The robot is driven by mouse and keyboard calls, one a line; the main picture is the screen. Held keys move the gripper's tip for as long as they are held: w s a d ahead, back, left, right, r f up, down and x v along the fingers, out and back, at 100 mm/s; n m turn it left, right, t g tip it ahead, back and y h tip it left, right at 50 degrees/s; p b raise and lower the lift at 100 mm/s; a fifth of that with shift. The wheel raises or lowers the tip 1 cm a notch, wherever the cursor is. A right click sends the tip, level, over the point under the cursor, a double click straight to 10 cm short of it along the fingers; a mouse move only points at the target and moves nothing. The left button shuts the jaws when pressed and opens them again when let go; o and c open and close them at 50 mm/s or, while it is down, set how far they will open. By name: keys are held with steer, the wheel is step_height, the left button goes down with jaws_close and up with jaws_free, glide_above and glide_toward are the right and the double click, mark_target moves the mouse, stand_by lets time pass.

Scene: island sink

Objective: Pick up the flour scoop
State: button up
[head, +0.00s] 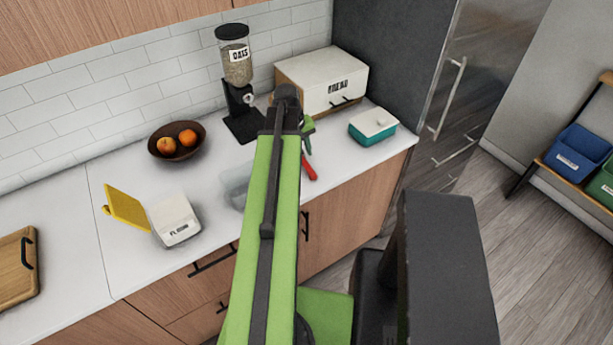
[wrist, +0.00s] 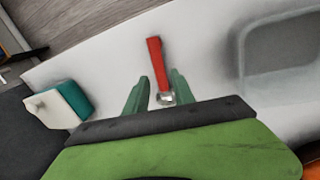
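The flour scoop (head: 309,171) shows as a red handle on the white counter, just past the end of my arm in the head view. In the wrist view the scoop's red handle (wrist: 155,62) points away from me, with a small shiny metal part at its near end between my fingers. My gripper (wrist: 160,76) is open, with one green finger on each side of the scoop's near end. In the head view my gripper (head: 307,131) is partly hidden by my arm. I cannot tell whether the fingers touch the scoop. The rest of the scoop is hidden.
A teal and white lidded dish (head: 372,128) stands right of the scoop. A translucent bin (head: 235,184) stands left, partly behind my arm. A white flour box (head: 174,220) with a raised yellow lid, a fruit bowl (head: 177,145), an oats dispenser (head: 238,85) and a bread box (head: 322,82) share the counter.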

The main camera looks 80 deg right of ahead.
mark_target(306, 164)
steer(key=f+b, duration=0.2)
steer(key=d+f+b, duration=0.1)
steer(key=f, duration=0.1)
steer(key=s+f+b, duration=0.1)
steer(key=f+b, duration=0.1)
steer(key=f, duration=0.1)
steer(key=shift+d+b, duration=0.2)
steer(key=shift+b, duration=0.1)
steer(key=shift+r, duration=0.2)
jaws_close()
